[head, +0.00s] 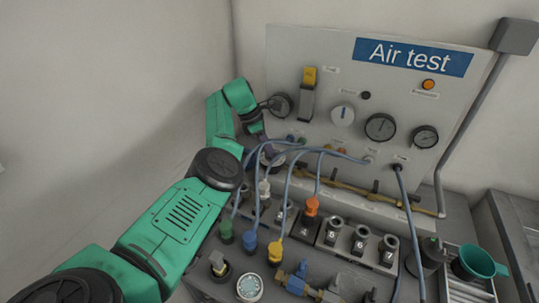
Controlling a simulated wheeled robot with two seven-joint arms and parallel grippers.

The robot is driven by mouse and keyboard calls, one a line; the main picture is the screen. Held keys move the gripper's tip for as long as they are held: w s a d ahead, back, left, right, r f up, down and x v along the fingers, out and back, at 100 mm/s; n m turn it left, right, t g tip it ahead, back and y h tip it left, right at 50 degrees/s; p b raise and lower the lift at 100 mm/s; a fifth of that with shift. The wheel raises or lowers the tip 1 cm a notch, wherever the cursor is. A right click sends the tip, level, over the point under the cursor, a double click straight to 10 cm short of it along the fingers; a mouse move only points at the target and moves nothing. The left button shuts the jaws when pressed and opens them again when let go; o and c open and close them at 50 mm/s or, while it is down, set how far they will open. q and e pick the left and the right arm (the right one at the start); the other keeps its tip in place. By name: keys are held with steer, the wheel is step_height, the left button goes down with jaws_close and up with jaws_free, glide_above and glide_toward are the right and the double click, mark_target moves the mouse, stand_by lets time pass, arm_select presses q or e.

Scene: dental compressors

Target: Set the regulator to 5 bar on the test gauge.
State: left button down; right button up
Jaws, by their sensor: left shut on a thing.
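The grey panel (310,60) has a blue "Air test" sign. It carries two black-rimmed round gauges, a larger one (380,127) and a smaller one (424,136); their needles and labels are too small to read. My left gripper (266,149) is at the lower left of the panel, pointing down. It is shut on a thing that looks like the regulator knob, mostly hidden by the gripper. A round metallic part (272,159) shows just below it. My right gripper is not in view.
A white dial with a blue pointer (342,114), a yellow-topped lever (309,77) and an orange button (428,84) are on the panel. Blue hoses (290,172) arch over the bench close to the gripper. Numbered sockets (360,240) and a green funnel (477,262) are at right.

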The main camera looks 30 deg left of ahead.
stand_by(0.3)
arm_select(q)
steer(key=c, duration=0.9)
jaws_free()
steer(key=shift+a+r, duration=0.1)
steer(key=shift+s+a+r, duration=0.1)
steer(key=shift+a+r, duration=0.05)
steer(key=shift+r, duration=0.2)
steer(key=b+v, duration=0.1)
steer(key=v, duration=1.2)
steer(key=shift+r, duration=0.3)
